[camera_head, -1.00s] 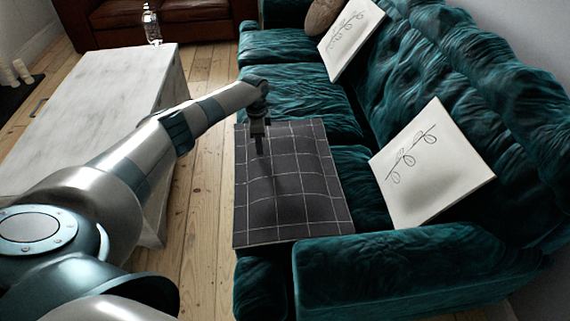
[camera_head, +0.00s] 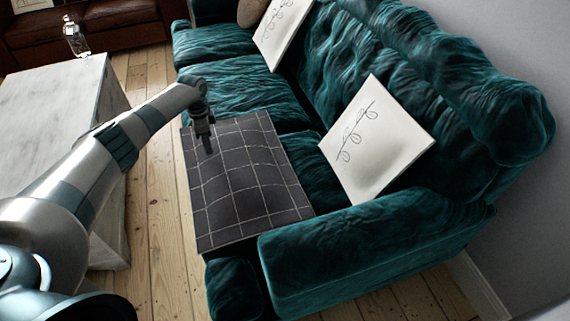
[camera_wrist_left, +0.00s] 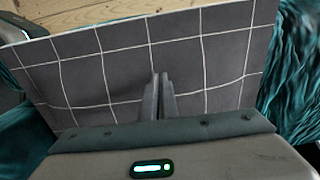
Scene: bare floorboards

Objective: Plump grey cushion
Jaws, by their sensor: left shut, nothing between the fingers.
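The grey cushion (camera_head: 240,190) has a white grid pattern and lies on the near end seat of the teal sofa, with its left edge at the seat's front. In the left wrist view the cushion (camera_wrist_left: 215,60) fills most of the picture. My left gripper (camera_head: 207,148) is over the cushion's far left part, pointing down. In the left wrist view its fingers (camera_wrist_left: 160,82) are together with nothing between them. I cannot tell whether the fingertips touch the cushion. My right gripper is not in view.
The teal sofa (camera_head: 215,88) has an armrest (camera_head: 350,245) on its near end. A white cushion with a leaf drawing (camera_head: 375,140) leans on the backrest; another (camera_head: 280,35) is farther back. A marble table (camera_head: 45,95) with a bottle (camera_head: 75,38) stands left. Floorboards (camera_head: 160,230) are bare between.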

